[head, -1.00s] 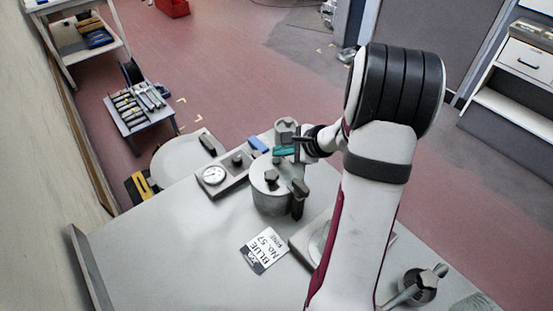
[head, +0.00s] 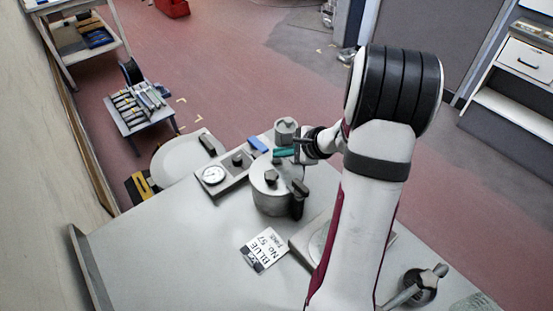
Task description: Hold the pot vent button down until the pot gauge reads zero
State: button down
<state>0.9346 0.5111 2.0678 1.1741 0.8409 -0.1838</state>
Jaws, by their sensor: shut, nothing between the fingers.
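The metal pot (head: 271,201) stands near the back edge of the grey table, with a dark knob (head: 271,176) on its lid and a dark handle on its right side. The round white pot gauge (head: 214,175) sits on a grey panel (head: 233,178) left of the pot; its reading is too small to tell. A dark round knob (head: 237,159) and a blue piece (head: 258,145) are also on or by the panel; I cannot tell which part is the vent button. My gripper (head: 290,153) is shut, over the pot's back rim, beside a teal piece (head: 283,153). I cannot tell whether it touches anything.
A grey canister (head: 286,129) stands just behind my gripper. A printed card (head: 264,250) lies in front of the pot. A pale plate-like base is right of the card, partly behind my arm. The table's left front is clear.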

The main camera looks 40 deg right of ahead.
jog(key=shift+f, duration=0.55)
dwell(1.9)
dwell(0.5)
jog(key=shift+r, duration=0.8)
jog(key=shift+r, duration=2.55)
